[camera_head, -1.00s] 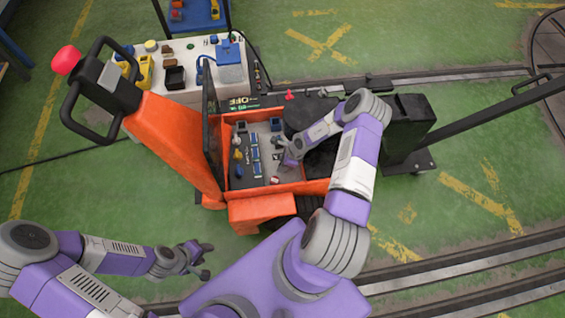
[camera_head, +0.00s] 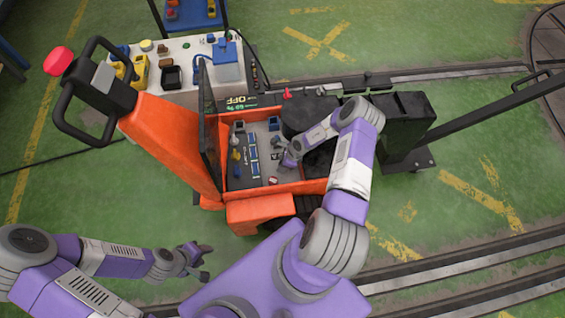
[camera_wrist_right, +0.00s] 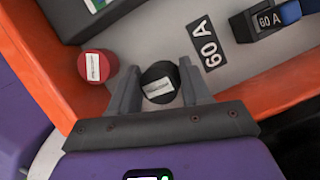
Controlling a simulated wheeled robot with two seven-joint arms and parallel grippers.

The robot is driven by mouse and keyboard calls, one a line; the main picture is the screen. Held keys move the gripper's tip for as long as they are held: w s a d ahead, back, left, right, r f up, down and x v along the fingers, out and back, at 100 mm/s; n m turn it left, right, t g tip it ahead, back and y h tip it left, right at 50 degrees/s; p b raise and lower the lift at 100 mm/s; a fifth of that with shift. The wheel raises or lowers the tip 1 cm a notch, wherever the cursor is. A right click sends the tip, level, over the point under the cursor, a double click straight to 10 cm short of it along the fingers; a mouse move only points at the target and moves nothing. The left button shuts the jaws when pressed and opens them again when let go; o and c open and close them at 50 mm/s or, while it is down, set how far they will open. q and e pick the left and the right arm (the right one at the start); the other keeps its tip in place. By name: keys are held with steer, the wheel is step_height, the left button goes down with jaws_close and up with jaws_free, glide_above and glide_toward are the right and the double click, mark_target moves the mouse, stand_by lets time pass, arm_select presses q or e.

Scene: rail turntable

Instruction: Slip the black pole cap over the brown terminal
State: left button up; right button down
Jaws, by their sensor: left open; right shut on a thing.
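The black pole cap (camera_wrist_right: 158,83), a short dark cylinder with a white label, sits between the two fingers of my right gripper (camera_wrist_right: 160,88) in the right wrist view. The gripper is shut on it. In the head view my right gripper (camera_head: 283,163) is inside the orange truck's open compartment, and the cap is too small to make out there. I cannot pick out the brown terminal in either view. My left gripper (camera_head: 203,262) is open and empty over the green floor at lower left.
A red cap with a label (camera_wrist_right: 97,66) stands just left of the black cap. A "60 A" plate (camera_wrist_right: 208,43) and a fuse block (camera_wrist_right: 266,19) lie to the right. The compartment's orange wall (camera_wrist_right: 280,78) is close. A white bench (camera_head: 187,62) with small parts stands behind.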

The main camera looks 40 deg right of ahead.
steer(key=shift+w+d, duration=0.1)
steer(key=shift+d, duration=0.25)
steer(key=shift+c, duration=2.2)
jaws_free()
steer(key=shift+w, duration=0.1)
